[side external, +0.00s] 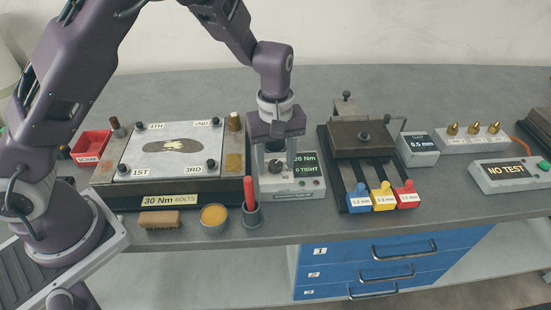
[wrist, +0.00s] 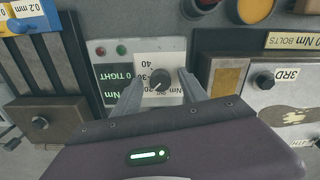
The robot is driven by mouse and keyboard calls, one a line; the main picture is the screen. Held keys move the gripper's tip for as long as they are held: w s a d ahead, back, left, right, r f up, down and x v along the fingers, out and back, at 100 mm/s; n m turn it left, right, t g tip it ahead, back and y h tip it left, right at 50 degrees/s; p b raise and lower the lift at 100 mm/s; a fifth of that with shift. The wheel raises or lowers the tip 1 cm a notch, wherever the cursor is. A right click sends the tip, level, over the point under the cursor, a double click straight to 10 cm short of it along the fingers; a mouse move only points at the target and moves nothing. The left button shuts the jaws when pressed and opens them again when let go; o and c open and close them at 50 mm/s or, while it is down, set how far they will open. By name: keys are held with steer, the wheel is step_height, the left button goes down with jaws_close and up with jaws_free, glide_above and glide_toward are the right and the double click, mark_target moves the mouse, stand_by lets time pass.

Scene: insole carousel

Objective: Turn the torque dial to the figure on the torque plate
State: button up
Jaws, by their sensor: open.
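The torque dial (wrist: 160,78) is a dark round knob on a white scale plate on a small grey control box (side external: 310,189). In the wrist view, 20, 30 and 40 can be read on the scale. The box's display (side external: 306,165) reads 20 Nm and 0 TIGHT. The torque plate (side external: 171,200) reads 30 Nm BOLTS on the front of the fixture; part of it also shows in the wrist view (wrist: 292,41). My gripper (wrist: 161,79) is open, pointing down, with one finger on each side of the knob. Whether the fingers touch it I cannot tell.
A cup with a red-handled tool (side external: 251,213) stands just in front of the box. A yellow tin (side external: 214,216) and a brush (side external: 159,219) lie to its left. The bolted mould fixture (side external: 122,167) is left of the box, the shim press (side external: 352,139) right.

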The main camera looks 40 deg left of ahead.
jaws_close()
steer(key=shift+m, duration=0.3)
steer(key=m, duration=0.3)
steer(key=shift+m, duration=2.5)
jaws_free()
